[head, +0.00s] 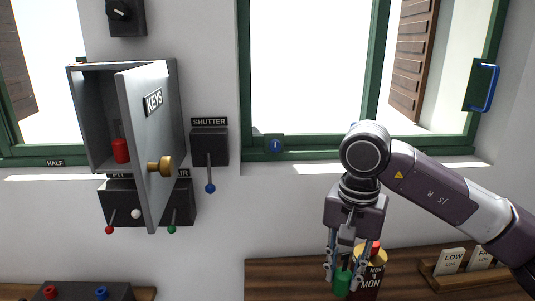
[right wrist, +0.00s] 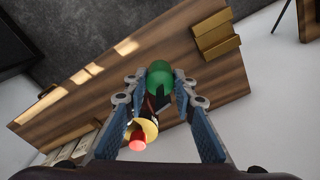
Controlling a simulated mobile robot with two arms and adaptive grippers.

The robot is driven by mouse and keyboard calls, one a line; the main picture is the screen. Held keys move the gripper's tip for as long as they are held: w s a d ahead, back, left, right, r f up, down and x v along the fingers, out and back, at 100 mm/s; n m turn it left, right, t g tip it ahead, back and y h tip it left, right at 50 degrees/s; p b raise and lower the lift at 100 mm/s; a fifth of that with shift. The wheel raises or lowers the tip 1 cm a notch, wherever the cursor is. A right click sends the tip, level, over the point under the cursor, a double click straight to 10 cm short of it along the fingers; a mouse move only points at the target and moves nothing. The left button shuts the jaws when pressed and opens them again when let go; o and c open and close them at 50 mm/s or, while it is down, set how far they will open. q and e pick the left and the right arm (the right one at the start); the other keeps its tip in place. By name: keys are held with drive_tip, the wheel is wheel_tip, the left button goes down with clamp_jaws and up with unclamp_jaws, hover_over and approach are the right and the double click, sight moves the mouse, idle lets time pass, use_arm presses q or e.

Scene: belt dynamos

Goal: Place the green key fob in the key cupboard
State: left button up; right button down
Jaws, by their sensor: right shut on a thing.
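The green key fob (head: 343,282) is between the fingers of my right gripper (head: 344,268), low at the wooden shelf. In the right wrist view the green fob (right wrist: 160,76) shows at the fingertips, and my right gripper (right wrist: 162,92) is shut on it. I cannot tell whether it touches the shelf. The grey key cupboard (head: 78,115) hangs on the wall at the left. Its door (head: 150,130), marked KEYS, stands open toward me with a brass knob. A red fob (head: 121,151) is inside. The door hides part of the inside. My left gripper is not in view.
A canister marked MON (head: 370,284) with a yellow and red top stands right beside my right gripper. A wooden holder with LOW cards (head: 451,261) is to the right. Lever boxes, including SHUTTER (head: 209,146), surround the cupboard. The wall below the window is clear.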

drive_tip(key=s+d+f+n, duration=0.3)
drive_tip(key=s+f+n, duration=0.3)
drive_tip(key=s+f, duration=0.3)
drive_tip(key=s, duration=0.3)
drive_tip(key=shift+f, duration=0.4)
